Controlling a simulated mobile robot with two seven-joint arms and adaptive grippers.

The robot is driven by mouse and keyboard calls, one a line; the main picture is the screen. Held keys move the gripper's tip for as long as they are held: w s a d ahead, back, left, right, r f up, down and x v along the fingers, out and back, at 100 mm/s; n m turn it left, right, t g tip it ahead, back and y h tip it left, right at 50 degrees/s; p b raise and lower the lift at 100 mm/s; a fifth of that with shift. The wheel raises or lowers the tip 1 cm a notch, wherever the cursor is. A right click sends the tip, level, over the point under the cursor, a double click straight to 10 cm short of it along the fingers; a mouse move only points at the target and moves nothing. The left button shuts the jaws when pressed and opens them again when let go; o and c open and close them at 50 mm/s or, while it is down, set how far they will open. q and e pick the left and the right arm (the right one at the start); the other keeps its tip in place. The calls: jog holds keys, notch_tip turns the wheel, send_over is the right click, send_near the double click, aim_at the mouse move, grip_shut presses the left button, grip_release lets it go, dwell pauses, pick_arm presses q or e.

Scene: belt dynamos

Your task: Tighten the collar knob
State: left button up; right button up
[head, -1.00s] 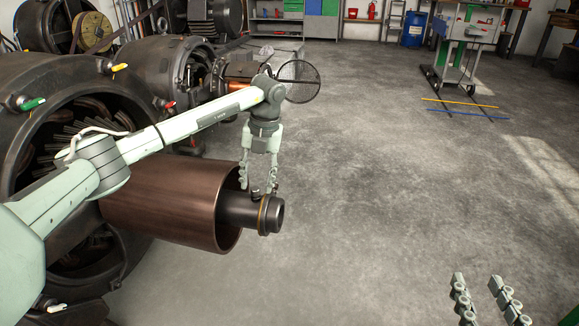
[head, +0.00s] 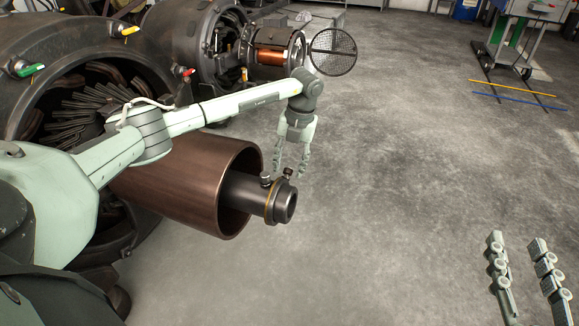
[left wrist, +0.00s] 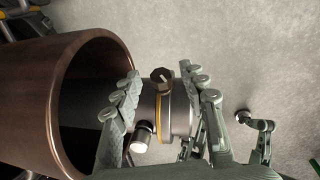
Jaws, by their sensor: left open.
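A dark shaft (head: 240,193) sticks out of a brown cylinder (head: 185,185) and carries a collar (head: 272,203) with a yellow ring. Two small knobs stand on the collar, a left one (head: 265,179) and a right one (head: 288,173). In the left wrist view, a dark knob with a pale line (left wrist: 162,76) and a pale-faced knob (left wrist: 142,132) show on the collar. My left gripper (head: 289,172) is open beside the knobs; in the wrist view its fingers lie either side of the dark knob with gaps. My right gripper (head: 516,242) is open and empty, lower right.
Large dynamo housings (head: 60,70) fill the left side. A copper-wound machine (head: 275,50) and a round mesh guard (head: 333,51) stand behind my left arm. A wheeled cart (head: 515,45) stands far right. The concrete floor between is clear.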

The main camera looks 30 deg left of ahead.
pick_arm(q)
jog(key=shift+f, duration=0.25)
jog(key=shift+c, duration=0.4)
grip_shut()
